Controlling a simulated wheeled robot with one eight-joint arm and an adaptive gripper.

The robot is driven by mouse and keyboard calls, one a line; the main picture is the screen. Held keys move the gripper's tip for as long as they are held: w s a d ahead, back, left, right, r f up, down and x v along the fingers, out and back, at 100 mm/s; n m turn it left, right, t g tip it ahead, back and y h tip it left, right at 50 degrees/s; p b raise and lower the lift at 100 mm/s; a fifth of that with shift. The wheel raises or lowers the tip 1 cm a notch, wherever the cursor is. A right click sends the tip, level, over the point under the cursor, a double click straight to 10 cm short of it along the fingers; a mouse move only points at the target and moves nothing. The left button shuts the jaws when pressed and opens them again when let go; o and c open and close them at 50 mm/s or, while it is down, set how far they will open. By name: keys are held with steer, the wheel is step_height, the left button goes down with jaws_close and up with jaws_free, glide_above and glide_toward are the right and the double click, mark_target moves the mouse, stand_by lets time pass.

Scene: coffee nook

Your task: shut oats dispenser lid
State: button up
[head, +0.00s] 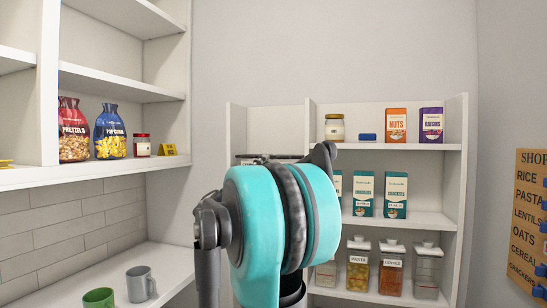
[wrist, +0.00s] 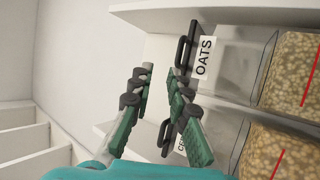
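In the wrist view, which is turned sideways, my gripper (wrist: 160,80) is open, its two green-padded fingers apart with nothing between them. A white label reading OATS (wrist: 204,58) sits beside a dark bar with a handle (wrist: 186,45), just beyond the fingertips. The oats dispenser (wrist: 291,72) is at the upper right, a clear-walled container of pale grain with a red line. I cannot tell the lid's angle. In the head view my arm hides my gripper and the dispenser; only a dark edge shows at the shelf top.
A second grain-filled dispenser (wrist: 268,152) stands beside the first, near a partly hidden label starting CE. The shelf unit (head: 390,146) holds boxes and lidded jars. Mugs (head: 140,284) stand on the left counter. The wall above the shelves is clear.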

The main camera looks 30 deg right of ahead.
steer(key=v, duration=0.2)
steer(key=shift+s+a+f, duration=0.1)
steer(key=shift+a+f, duration=0.15)
steer(key=shift+d+f+g, duration=0.1)
steer(key=shift+g, duration=0.2)
steer(key=s+a+f+y, duration=0.1)
steer(key=s+f+y, duration=0.25)
steer(key=f, duration=0.85)
steer(key=s+a+f+g+y, duration=0.1)
steer(key=s+f+y, duration=0.3)
steer(key=f, duration=0.8)
steer(key=s+a+f+y, duration=0.15)
steer(key=f+y, duration=0.35)
steer(key=f, duration=0.6)
steer(key=s+a+f+y, duration=0.5)
steer(key=a+f, duration=0.4)
steer(key=a, duration=0.1)
steer(key=s+a+f+y, duration=0.5)
steer(key=a+f+y, duration=0.1)
steer(key=a+f, duration=0.4)
steer(key=shift+s+a+f, duration=0.15)
steer(key=shift+s+a, duration=0.2)
steer(key=shift+a, duration=0.4)
